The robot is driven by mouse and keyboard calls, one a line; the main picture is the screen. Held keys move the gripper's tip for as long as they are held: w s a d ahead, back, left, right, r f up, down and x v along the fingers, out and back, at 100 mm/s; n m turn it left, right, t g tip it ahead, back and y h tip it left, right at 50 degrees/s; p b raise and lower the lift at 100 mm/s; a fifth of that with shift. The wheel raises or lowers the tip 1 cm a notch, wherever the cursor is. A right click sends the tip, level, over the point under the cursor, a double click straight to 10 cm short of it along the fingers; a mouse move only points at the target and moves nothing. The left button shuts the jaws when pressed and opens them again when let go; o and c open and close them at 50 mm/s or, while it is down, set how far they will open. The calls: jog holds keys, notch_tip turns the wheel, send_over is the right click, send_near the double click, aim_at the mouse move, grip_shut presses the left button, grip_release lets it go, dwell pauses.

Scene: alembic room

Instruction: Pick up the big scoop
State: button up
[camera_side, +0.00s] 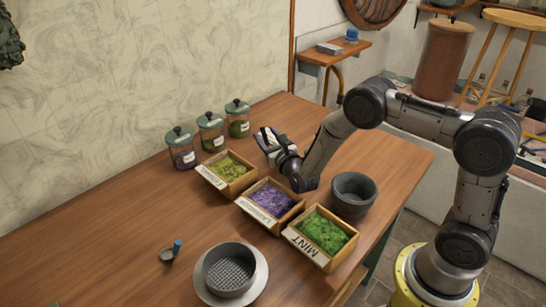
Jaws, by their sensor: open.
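One scoop (170,253) with a round dark cup and a blue handle lies on the table at the lower left; I cannot tell whether it is the big one, and no second scoop shows clearly. My gripper (264,139) is open and hangs above the far part of the table, behind the wooden boxes and well to the upper right of the scoop. It does not touch the scoop. The space between the fingers is too small to see well.
Boxes of yellow-green (211,180), purple (254,215) and green MINT (304,246) herbs cross the table (105,225). A grey bowl (352,205) stands right. A sieve (230,290) sits on a plate near the scoop. Three lidded jars (211,143) stand behind. The left table is clear.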

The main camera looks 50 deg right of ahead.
jog(key=x, duration=0.5)
jog(key=shift+f, duration=0.15)
grip_shut()
dwell(1.2)
